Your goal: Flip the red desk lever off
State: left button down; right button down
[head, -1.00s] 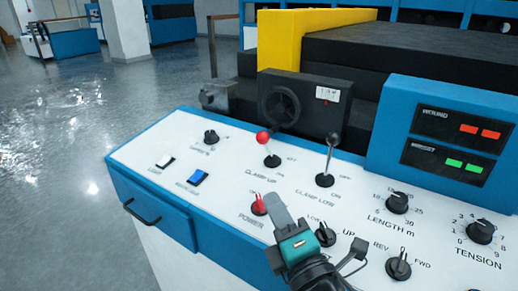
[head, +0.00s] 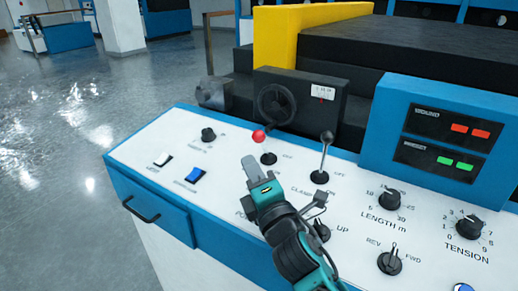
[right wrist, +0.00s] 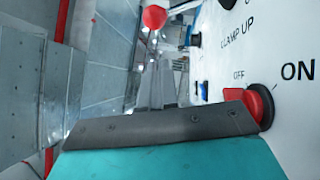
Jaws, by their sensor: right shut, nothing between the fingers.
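The red POWER switch, with OFF and ON marks, shows at the right in the right wrist view (right wrist: 262,106). In the head view my gripper hides it. A second red item, the red-ball lever (head: 259,136), stands at the CLAMP UP label; its ball is also in the right wrist view (right wrist: 154,17). My right gripper (head: 251,166) is shut and empty, over the panel at the POWER switch, just in front of the red-ball lever. In the right wrist view its grey finger lies right against the red switch; I cannot tell whether they touch. My left gripper is not in view.
The white panel (head: 140,157) also carries a black-ball lever (head: 325,150), a blue button (head: 195,175), a white button (head: 162,159) and black knobs. A blue display box (head: 385,110) stands at the right. Open floor lies to the left.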

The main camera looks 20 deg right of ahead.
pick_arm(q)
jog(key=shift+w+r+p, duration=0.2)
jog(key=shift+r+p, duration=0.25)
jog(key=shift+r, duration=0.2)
pick_arm(e)
jog(key=shift+w+d+r, duration=0.35)
jog(key=shift+w+d, duration=0.3)
jog(key=shift+w, duration=0.15)
jog(key=shift+w+d+r, duration=0.3)
jog(key=shift+w+d, duration=0.35)
jog(key=shift+w, duration=0.15)
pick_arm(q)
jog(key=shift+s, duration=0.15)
pick_arm(e)
jog(key=shift+w, duration=0.1)
